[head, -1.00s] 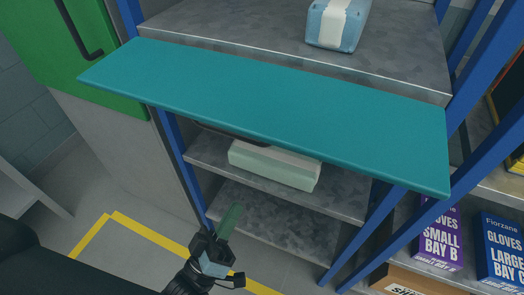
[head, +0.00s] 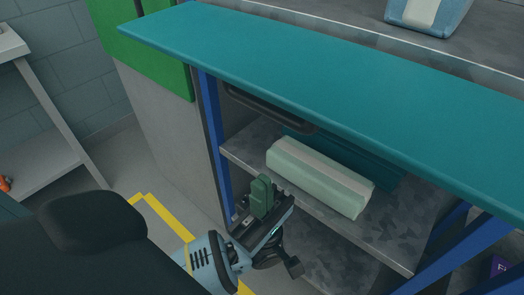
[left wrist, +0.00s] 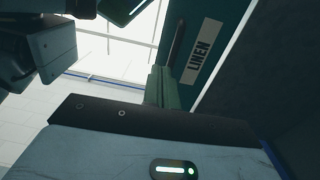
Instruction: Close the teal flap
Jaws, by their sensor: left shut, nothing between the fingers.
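The teal flap (head: 330,65) stands out from the blue-framed shelving in the head view, roughly level, with its broad face up. A dark bar handle (head: 265,108) shows below its near edge. In the left wrist view the flap's other face (left wrist: 212,75) carries a LINEN label (left wrist: 202,50) beside the dark handle (left wrist: 176,42). My left gripper (head: 262,193) is below the flap, in front of the shelves, its green fingers shut and empty. Its fingers (left wrist: 160,88) point up toward the flap in the left wrist view; I cannot tell any contact. My right gripper is not in view.
A pale green package (head: 320,178) lies on the shelf behind my left gripper. A blue-and-white package (head: 428,12) sits on the shelf above. Blue posts (head: 214,145) frame the bay. Yellow tape (head: 165,222) marks the floor, which is open at left.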

